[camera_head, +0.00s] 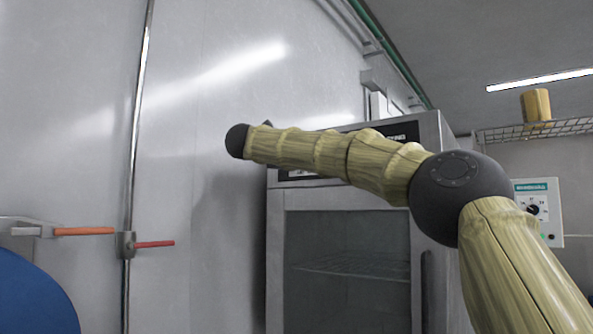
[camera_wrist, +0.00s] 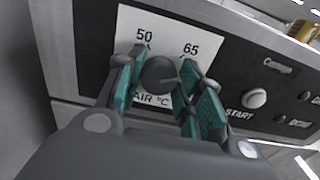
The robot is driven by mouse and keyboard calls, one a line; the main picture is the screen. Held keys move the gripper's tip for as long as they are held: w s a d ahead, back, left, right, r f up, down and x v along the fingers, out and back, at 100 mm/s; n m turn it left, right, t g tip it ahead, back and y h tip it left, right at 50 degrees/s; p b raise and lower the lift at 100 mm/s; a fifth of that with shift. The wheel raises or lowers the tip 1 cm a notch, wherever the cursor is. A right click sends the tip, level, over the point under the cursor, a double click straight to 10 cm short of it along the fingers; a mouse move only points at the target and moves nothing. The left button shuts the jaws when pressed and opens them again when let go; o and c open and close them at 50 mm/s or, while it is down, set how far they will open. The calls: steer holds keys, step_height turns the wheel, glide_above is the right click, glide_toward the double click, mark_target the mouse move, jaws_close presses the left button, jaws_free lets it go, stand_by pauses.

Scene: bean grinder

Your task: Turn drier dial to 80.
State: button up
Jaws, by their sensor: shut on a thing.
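The drier dial (camera_wrist: 162,72) is a dark grey round knob on a white scale plate (camera_wrist: 128,28) printed with 50, 65 and "AIR °C". My gripper (camera_wrist: 160,80) is shut on the dial, with a teal-padded finger on either side of it. I cannot read clearly which mark the dial points to, and an 80 label does not show. The drier (camera_head: 275,240) is a grey cabinet with a glass door in the head view. My arm covers much of its black top panel, and my gripper and the dial are hidden there.
A START button (camera_wrist: 254,98) and small indicators lie right of the dial. In the head view, a white box with a black knob (camera_head: 538,212) hangs at right below a wire shelf (camera_head: 500,133). A metal wall with a red-handled latch (camera_head: 153,244) is at left.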

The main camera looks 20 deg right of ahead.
steer(key=m+b, duration=0.4)
steer(key=shift+f+m, duration=0.3)
steer(key=shift+f, duration=0.1)
steer(key=shift+d+r+m+b, duration=0.1)
steer(key=shift+r+m+b, duration=0.1)
steer(key=shift+m+b, duration=1.45)
steer(key=shift+c, duration=0.2)
steer(key=shift+o, duration=0.2)
steer(key=shift+s+m, duration=0.1)
steer(key=shift+m, duration=0.25)
steer(key=shift+c, duration=0.2)
steer(key=o, duration=1)
steer(key=shift+d+r, duration=0.1)
steer(key=shift+o, duration=0.2)
steer(key=shift+s+a, duration=0.1)
steer(key=shift+a, duration=0.1)
steer(key=v, duration=1.1)
steer(key=shift+s+a, duration=0.25)
steer(key=shift+a, duration=0.05)
